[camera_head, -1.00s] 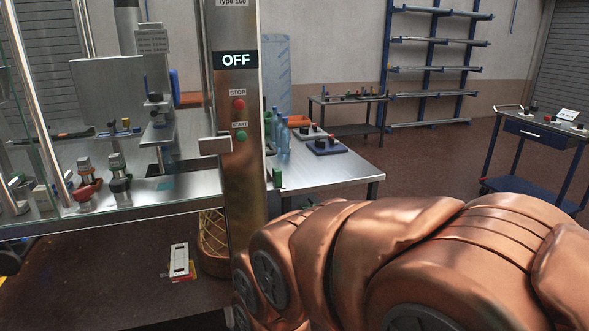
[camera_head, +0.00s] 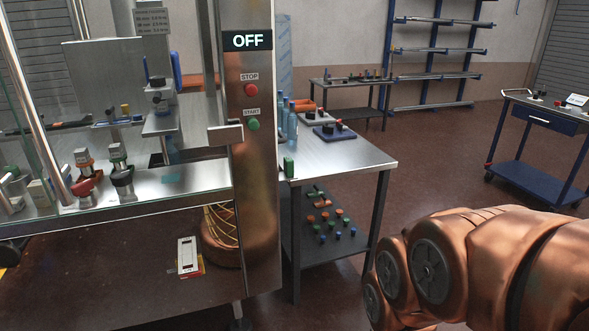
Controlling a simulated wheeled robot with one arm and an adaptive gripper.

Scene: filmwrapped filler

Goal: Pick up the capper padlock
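I cannot pick out a padlock for certain. A small green block (camera_head: 289,166) stands at the near left corner of the steel table (camera_head: 345,165), beside the machine's post; it is too small to tell what it is. The capping machine (camera_head: 252,190) stands at the left, with a lit OFF display, a red STOP button (camera_head: 251,90) and a green START button (camera_head: 253,125). My copper-coloured arm fills the lower right. My gripper is outside the view.
Blue bottles (camera_head: 287,123) and a dark blue tray (camera_head: 333,134) are on the steel table. Its lower shelf (camera_head: 318,250) holds several small coloured pieces. A blue cart (camera_head: 536,150) stands at the right. Open brown floor lies between table and cart.

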